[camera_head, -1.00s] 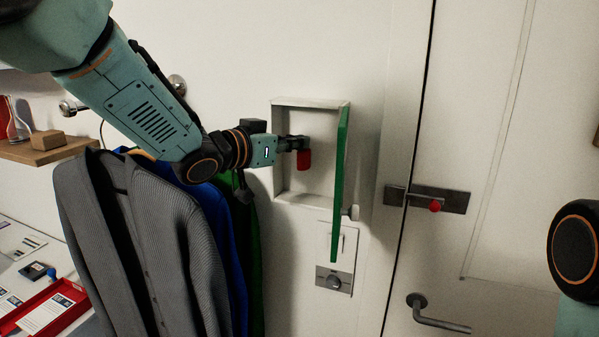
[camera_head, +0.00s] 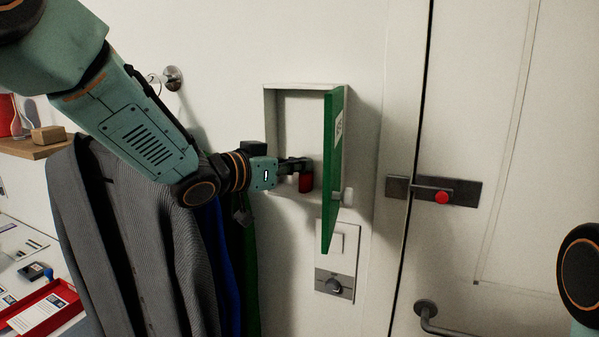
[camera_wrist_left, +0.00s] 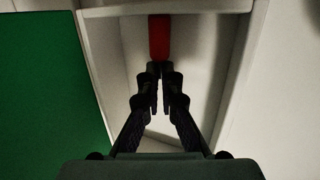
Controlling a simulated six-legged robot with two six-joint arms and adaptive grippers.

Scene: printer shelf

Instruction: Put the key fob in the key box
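The key box (camera_head: 268,120) is a shallow white box on the wall. Its green door (camera_head: 333,170) stands open, swung out to the right. My left gripper (camera_head: 304,163) reaches in at the lower part of the box opening. It is shut on the red key fob (camera_head: 306,182), which hangs below the fingertips near the box's bottom edge. In the left wrist view the fob (camera_wrist_left: 159,38) shows at the closed fingertips (camera_wrist_left: 160,70), in front of the box's pale inside. I cannot tell whether the fob touches the box. My right gripper is not in view.
A switch plate with a dial (camera_head: 335,270) is below the box. Hanging jackets (camera_head: 135,240) are below my left arm. A door with a red-marked latch (camera_head: 445,193) is to the right. A wooden shelf (camera_head: 30,148) and a red tray (camera_head: 45,305) are at the left.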

